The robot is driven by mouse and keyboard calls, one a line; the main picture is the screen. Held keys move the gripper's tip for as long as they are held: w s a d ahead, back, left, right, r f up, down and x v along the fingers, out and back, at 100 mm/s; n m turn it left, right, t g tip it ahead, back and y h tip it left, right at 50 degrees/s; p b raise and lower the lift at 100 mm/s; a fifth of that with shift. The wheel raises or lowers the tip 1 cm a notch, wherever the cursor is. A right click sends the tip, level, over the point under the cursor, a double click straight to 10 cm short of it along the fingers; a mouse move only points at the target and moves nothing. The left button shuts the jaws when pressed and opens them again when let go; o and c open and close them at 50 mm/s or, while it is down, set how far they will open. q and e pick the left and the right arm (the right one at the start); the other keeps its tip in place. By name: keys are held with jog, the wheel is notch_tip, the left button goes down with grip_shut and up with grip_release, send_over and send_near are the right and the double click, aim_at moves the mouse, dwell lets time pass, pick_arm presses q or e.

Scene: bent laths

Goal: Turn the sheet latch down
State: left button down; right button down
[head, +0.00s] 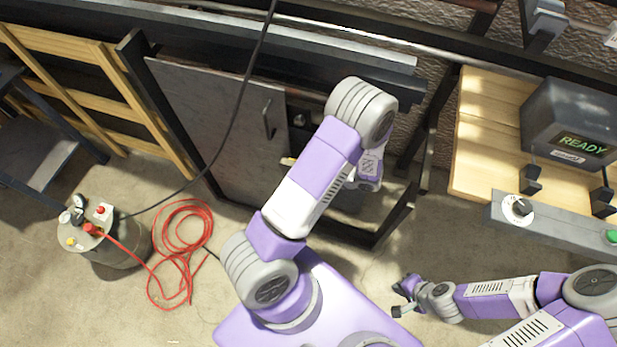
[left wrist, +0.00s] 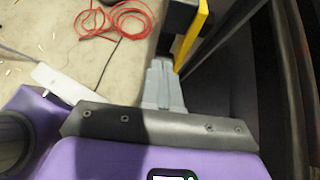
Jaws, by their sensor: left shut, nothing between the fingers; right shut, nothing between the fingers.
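A yellow bar (left wrist: 195,38), which looks like the sheet latch, stands just right of my left fingertips in the left wrist view. I cannot tell whether they touch. In the head view only a small yellow end (head: 287,161) shows beside my left arm, by the edge of the grey door panel (head: 215,120); the rest is hidden. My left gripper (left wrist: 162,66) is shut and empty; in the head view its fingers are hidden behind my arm. My right gripper (head: 402,298) is shut and empty, low over the floor, far from the latch.
A red hose (head: 180,250) lies coiled on the floor by a grey tank (head: 110,240). A black cable hangs across the door panel, which has a handle (head: 267,118). A wooden bench (head: 480,130) with a dark READY box (head: 570,120) stands at right.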

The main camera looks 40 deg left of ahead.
dwell(0.3)
pick_arm(q)
jog(key=w+d+r+p, duration=0.1)
jog(key=w+d+r, duration=0.1)
jog(key=d, duration=0.4)
jog(key=w+d+r+p, duration=0.2)
jog(key=w+d+r, duration=0.1)
jog(key=d, duration=0.3)
dwell(0.3)
jog(key=s+d+f+n+t+h+p, duration=0.1)
jog(key=s+d+f+n+t+h, duration=0.3)
jog(key=s+d+f+n+h, duration=0.5)
jog(key=s+n+h, duration=0.1)
jog(key=n+h, duration=0.4)
jog(key=n, duration=0.2)
jog(key=shift+s+d+t+p, duration=0.15)
jog(key=shift+t+p, duration=0.25)
